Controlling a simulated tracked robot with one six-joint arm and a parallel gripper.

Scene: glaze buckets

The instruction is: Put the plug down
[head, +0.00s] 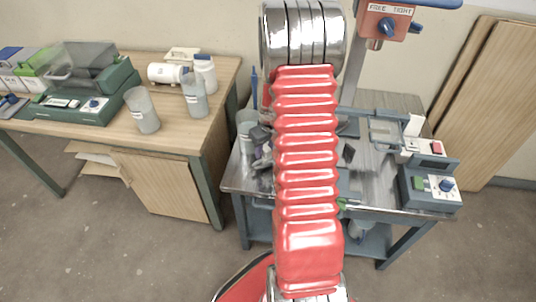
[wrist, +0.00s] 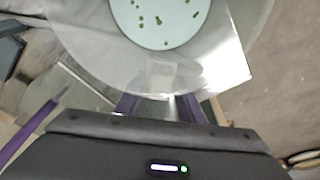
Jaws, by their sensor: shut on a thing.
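In the wrist view, the two purple fingers of my gripper (wrist: 160,104) reach forward and are shut on a small pale thing (wrist: 160,76), which looks like the plug; its outline is faint. It shows against a wide translucent bucket (wrist: 90,50) with pale contents and green specks. I cannot tell whether the plug touches the bucket. In the head view, my red ribbed arm covers the middle of the metal bench (head: 375,185), and my gripper and the plug cannot be made out there.
A grey control box (head: 433,186) with a dial stands at the bench's right. A translucent cup (head: 247,130) is at its left edge. Two more cups, a white jar (head: 205,74) and a green machine (head: 95,95) stand on the wooden table (head: 185,130). Boards (head: 490,110) lean at right.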

